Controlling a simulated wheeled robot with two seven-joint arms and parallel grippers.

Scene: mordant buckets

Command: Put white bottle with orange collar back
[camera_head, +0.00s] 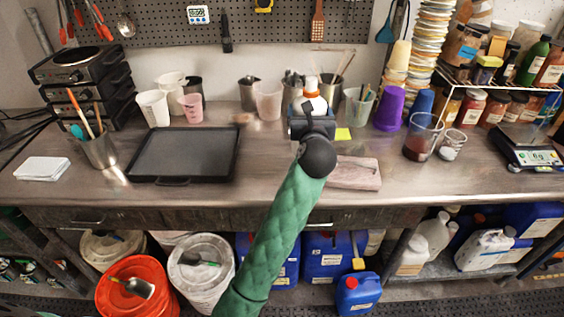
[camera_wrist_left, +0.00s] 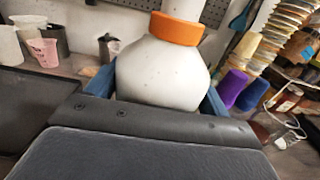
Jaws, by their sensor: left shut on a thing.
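The white bottle with the orange collar (camera_head: 311,90) is upright at the back middle of the workbench. Its white body (camera_wrist_left: 160,70) and orange collar (camera_wrist_left: 175,29) fill the middle of the left wrist view. My left gripper (camera_head: 311,108) is shut on the bottle's body, with a blue finger on each side (camera_wrist_left: 160,95). My arm and gripper hide the bottle's lower part, so I cannot tell whether it touches the bench. My right gripper is not in view.
A black tray (camera_head: 185,155) lies to the left. A yellow note (camera_head: 343,134) and a pinkish slab (camera_head: 354,173) lie to the right. Purple cups (camera_head: 389,110) stand farther right.

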